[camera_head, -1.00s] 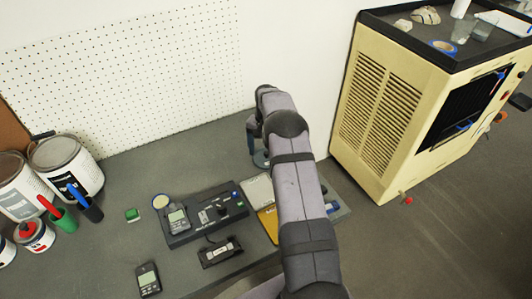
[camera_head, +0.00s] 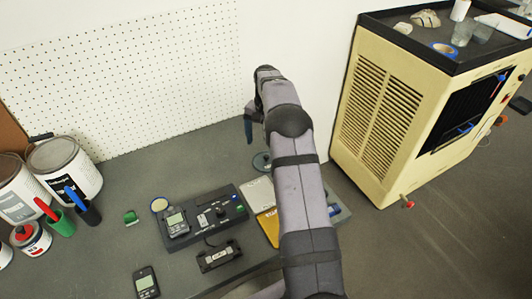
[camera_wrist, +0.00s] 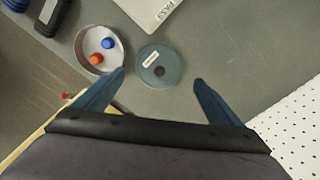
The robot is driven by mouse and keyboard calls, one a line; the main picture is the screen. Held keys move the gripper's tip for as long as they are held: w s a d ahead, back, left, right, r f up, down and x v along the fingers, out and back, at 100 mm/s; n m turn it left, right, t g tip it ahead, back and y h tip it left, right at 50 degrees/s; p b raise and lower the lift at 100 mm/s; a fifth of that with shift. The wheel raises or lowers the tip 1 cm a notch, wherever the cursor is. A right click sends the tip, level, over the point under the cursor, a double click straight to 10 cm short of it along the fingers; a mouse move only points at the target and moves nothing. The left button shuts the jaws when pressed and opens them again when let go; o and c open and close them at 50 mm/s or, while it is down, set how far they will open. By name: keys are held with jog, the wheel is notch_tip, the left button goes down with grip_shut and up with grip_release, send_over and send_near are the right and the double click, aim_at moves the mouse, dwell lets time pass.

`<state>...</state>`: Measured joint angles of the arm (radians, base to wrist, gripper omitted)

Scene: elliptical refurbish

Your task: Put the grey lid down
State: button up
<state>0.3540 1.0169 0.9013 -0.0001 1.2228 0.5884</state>
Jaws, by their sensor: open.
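The grey lid (camera_wrist: 157,78) is a flat blue-grey disc with a small white label and a dark round mark. It lies flat on the grey bench, and part of it shows in the head view (camera_head: 262,161). My gripper (camera_wrist: 159,76) is open, with its two blue fingers spread on either side of the lid in the wrist view and nothing between them. In the head view my gripper (camera_head: 248,128) hangs above the lid, clear of it.
A round light tin (camera_wrist: 84,53) holding an orange and a blue piece sits beside the lid. A light panel marked PASS (camera_wrist: 150,8) is close by. The pegboard (camera_head: 130,70) rises behind. A black device (camera_head: 205,218) and paint cans (camera_head: 65,165) stand left.

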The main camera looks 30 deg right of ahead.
jog(key=shift+r, duration=2.55)
jog(key=shift+a, duration=0.1)
jog(key=s+a+r+n, duration=0.3)
jog(key=s+a+n, duration=0.3)
jog(key=s+a, duration=0.6)
jog(key=s+a+f+n, duration=0.2)
jog(key=s+a, duration=0.1)
jog(key=s, duration=0.6)
jog(key=s+a+f+n, duration=0.2)
jog(key=s+a+f, duration=0.1)
jog(key=s, duration=0.7)
jog(key=shift+s+a+n, duration=0.15)
jog(key=shift+a+n, duration=0.25)
jog(key=shift+a, duration=0.35)
jog(key=shift+r, duration=0.15)
